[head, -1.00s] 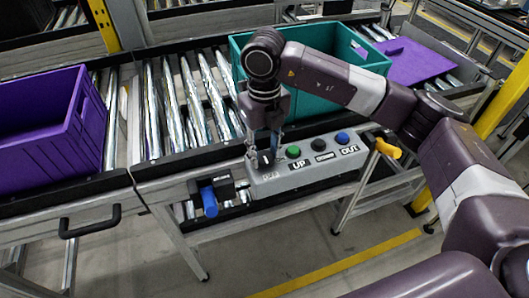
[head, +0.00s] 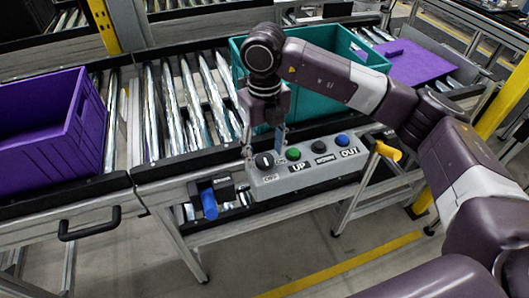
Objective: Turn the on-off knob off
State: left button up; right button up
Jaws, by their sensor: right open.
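The on-off knob (head: 264,161) is a black rotary knob at the left end of a grey control box (head: 309,178). The small label below it is too small to read fully. My right gripper (head: 264,152) points down just above the knob, with its fingers apart on either side and nothing held. I cannot tell whether the fingers touch the knob. My left gripper is not in view.
Green (head: 293,153), black (head: 319,146) and blue (head: 342,139) buttons sit right of the knob. A blue handle (head: 208,203) and a yellow handle (head: 388,150) flank the box. A teal crate (head: 338,68) stands behind; a purple crate (head: 50,125) is left.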

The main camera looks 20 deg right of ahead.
aim_at(265, 159)
notch_tip(265, 159, up, 11)
dwell(0.3)
jog(key=shift+s+f, duration=0.1)
jog(key=shift+f, duration=0.05)
dwell(0.3)
